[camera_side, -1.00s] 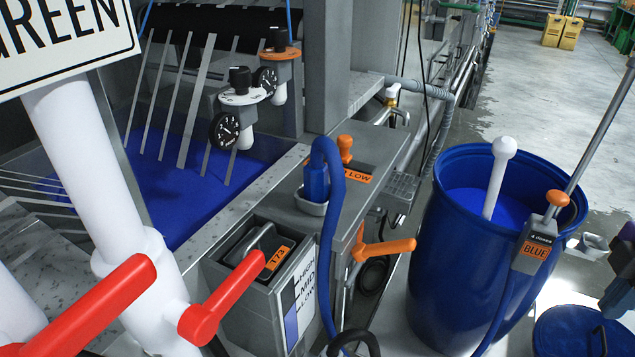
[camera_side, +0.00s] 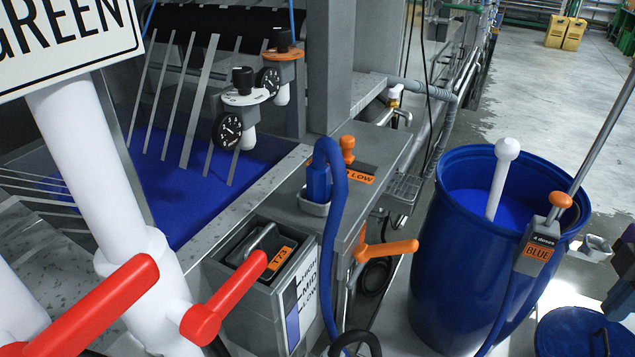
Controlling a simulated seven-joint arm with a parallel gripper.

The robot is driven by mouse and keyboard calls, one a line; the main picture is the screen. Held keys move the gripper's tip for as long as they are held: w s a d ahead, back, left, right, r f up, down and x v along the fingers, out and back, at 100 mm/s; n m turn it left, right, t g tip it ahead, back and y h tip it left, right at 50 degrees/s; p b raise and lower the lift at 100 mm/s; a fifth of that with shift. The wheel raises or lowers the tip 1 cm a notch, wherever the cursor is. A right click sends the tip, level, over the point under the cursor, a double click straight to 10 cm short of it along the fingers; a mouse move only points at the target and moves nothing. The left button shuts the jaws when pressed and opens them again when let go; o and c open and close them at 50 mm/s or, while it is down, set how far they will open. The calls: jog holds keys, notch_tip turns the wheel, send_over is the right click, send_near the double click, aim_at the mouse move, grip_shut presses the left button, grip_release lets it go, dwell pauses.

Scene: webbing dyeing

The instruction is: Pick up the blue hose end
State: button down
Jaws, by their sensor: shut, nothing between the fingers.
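A blue hose (camera_side: 338,215) rises in front of the machine, arches over and turns down at its top. The blue hose end (camera_side: 318,183), a thicker blue sleeve, points down into a small grey cup (camera_side: 313,206) on the machine's ledge. The cup hides its lower tip. My gripper is not recognisable in the view, and nothing is seen holding the hose end.
An orange knob (camera_side: 347,147) and an orange lever (camera_side: 388,249) are close by the hose. A blue drum (camera_side: 468,255) with a white-knobbed rod stands to the right. Red handles (camera_side: 225,295) on a white pipe are at front left. Dial gauges (camera_side: 228,130) hang above the blue bath.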

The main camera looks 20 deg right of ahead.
dwell(0.3)
jog(key=c, duration=0.5)
grip_release()
jog(key=m+t+y, duration=0.3)
jog(key=t+y, duration=0.6)
jog(key=y, duration=0.1)
send_near(310, 177)
jog(key=w+f, duration=0.1)
jog(key=w+a+f, duration=0.2)
jog(key=w, duration=0.1)
jog(key=shift+w, duration=0.1)
jog(key=shift+x, duration=3.1)
